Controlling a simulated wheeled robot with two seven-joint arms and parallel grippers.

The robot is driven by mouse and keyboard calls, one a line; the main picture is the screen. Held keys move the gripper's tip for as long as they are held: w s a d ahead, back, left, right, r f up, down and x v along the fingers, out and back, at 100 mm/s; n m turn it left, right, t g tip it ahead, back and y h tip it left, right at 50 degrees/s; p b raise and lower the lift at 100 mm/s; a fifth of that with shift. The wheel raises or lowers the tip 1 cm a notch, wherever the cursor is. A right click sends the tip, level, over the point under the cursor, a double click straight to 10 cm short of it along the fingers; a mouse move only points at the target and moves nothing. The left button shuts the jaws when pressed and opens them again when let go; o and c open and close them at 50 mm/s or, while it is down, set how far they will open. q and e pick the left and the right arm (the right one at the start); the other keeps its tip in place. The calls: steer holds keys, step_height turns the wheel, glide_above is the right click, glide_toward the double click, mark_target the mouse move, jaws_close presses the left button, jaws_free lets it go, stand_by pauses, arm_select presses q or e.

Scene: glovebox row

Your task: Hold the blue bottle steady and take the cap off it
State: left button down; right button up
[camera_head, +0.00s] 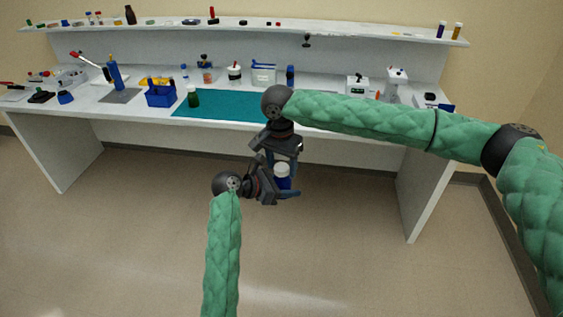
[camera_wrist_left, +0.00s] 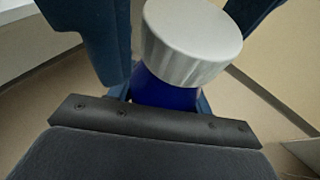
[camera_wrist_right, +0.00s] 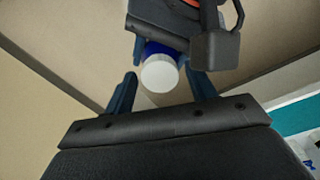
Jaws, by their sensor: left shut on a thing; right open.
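The blue bottle (camera_head: 282,184) with its white cap (camera_head: 282,169) is held in the air in front of the bench. My left gripper (camera_head: 284,193) is shut on the bottle's body. In the left wrist view the ribbed white cap (camera_wrist_left: 192,42) sits on the blue bottle (camera_wrist_left: 165,92). My right gripper (camera_head: 290,150) is above the bottle, pointing down. In the right wrist view its open fingers (camera_wrist_right: 160,92) stand to either side of the white cap (camera_wrist_right: 159,76), apart from it. The bottle's lower part is hidden by the left gripper.
The white bench (camera_head: 130,107) stands behind, with a teal mat (camera_head: 235,106) on it. A dark green bottle (camera_head: 193,97), a blue bin (camera_head: 160,97) and several lab items stand on the bench. A shelf (camera_head: 370,32) runs above. The floor in front is clear.

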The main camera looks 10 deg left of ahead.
steer(key=c, duration=1)
steer(key=shift+n, duration=1.5)
steer(key=o, duration=1.1)
